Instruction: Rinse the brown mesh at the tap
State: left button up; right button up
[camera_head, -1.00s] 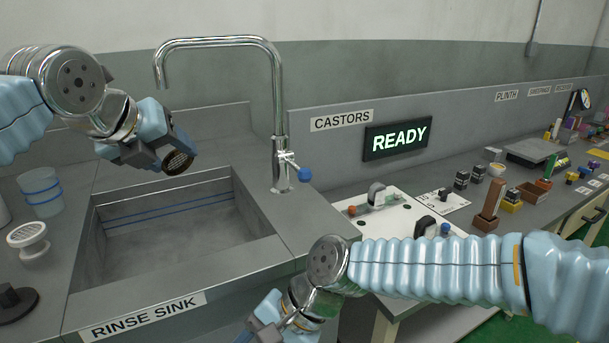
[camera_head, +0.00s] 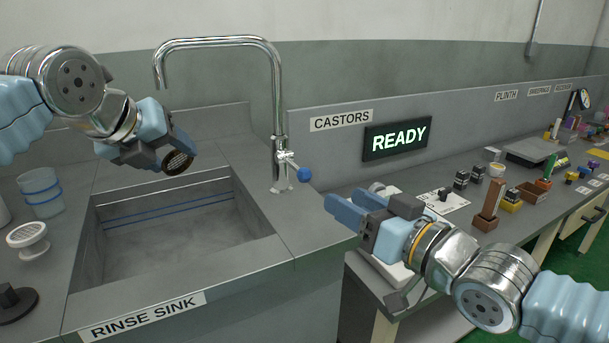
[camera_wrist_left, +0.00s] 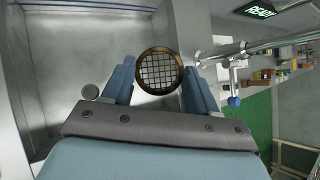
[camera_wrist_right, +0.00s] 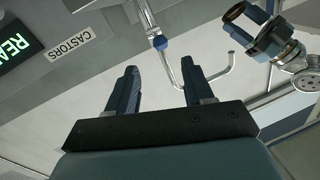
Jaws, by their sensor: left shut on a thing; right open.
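My left gripper (camera_head: 174,153) is shut on the brown mesh (camera_head: 177,162), a round brown ring with a grid across it. It holds the mesh above the sink (camera_head: 185,240), below and a little right of the spout. The mesh also shows between the fingers in the left wrist view (camera_wrist_left: 160,76). The tap (camera_head: 279,120) is a tall chrome spout with a blue-knobbed lever (camera_head: 304,174) on its right side. No water shows from it. My right gripper (camera_head: 345,209) is open and empty, in front of and right of the lever, apart from it.
Left of the sink stand a clear cup with blue bands (camera_head: 41,192), a white round strainer-like piece (camera_head: 28,238) and a black-knobbed disc (camera_head: 14,300). A lit READY sign (camera_head: 397,138) is on the back panel. Several small items crowd the right bench.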

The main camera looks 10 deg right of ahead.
aim_at(310, 178)
jog(key=x, duration=1.1)
jog(key=shift+w+a, duration=0.2)
jog(key=shift+w, duration=0.15)
grip_shut()
